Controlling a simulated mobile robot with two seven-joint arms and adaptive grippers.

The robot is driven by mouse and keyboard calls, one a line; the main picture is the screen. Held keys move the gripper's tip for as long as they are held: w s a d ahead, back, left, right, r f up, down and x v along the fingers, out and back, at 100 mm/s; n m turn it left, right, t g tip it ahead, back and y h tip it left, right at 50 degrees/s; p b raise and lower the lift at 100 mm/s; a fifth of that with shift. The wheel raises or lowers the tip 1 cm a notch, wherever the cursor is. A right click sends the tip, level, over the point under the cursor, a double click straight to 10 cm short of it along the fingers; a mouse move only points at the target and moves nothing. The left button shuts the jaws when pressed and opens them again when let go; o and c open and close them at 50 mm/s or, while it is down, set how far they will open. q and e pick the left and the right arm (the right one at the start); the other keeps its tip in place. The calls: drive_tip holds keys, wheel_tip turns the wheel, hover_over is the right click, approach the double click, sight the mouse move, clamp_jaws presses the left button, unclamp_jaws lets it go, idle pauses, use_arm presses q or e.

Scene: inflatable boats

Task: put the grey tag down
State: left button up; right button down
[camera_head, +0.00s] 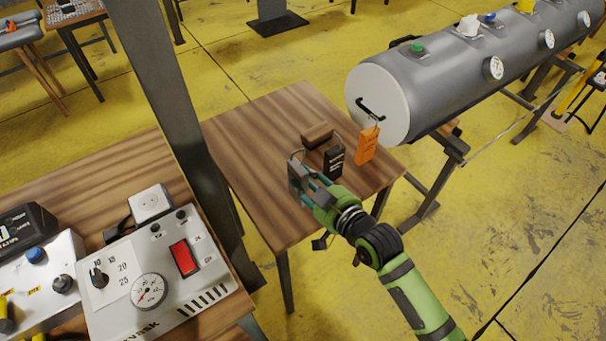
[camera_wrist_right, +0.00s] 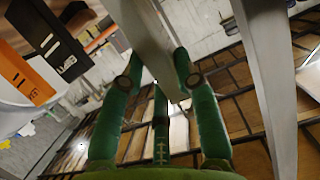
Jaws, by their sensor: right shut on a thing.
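My right gripper (camera_head: 306,186) is over the small wooden table (camera_head: 262,138), shut on the grey tag (camera_head: 295,173). The tag has a wire loop at its top. In the right wrist view the grey tag (camera_wrist_right: 150,38) runs between the green fingers of the gripper (camera_wrist_right: 160,78). I cannot tell whether its lower edge touches the table. A black tag (camera_head: 334,164) with white marks stands just right of the gripper, and an orange tag (camera_head: 366,147) stands further right. Both also show at upper left in the right wrist view, black (camera_wrist_right: 50,38) and orange (camera_wrist_right: 24,74). My left gripper is out of view.
A brown block (camera_head: 317,134) lies behind the black tag. A dark post (camera_head: 165,90) rises left of the table. A bench with control boxes (camera_head: 150,275) is at lower left. The table's left and back parts are clear.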

drive_tip(key=shift+f, duration=3.2)
drive_tip(key=shift+f, duration=0.1)
drive_tip(key=shift+f, duration=0.15)
drive_tip(key=c, duration=0.9)
unclamp_jaws()
drive_tip(key=shift+s+r, duration=0.1)
drive_tip(key=shift+r, duration=0.2)
drive_tip(key=b+v, duration=0.1)
drive_tip(key=v, duration=1.1)
drive_tip(key=shift+f, duration=0.1)
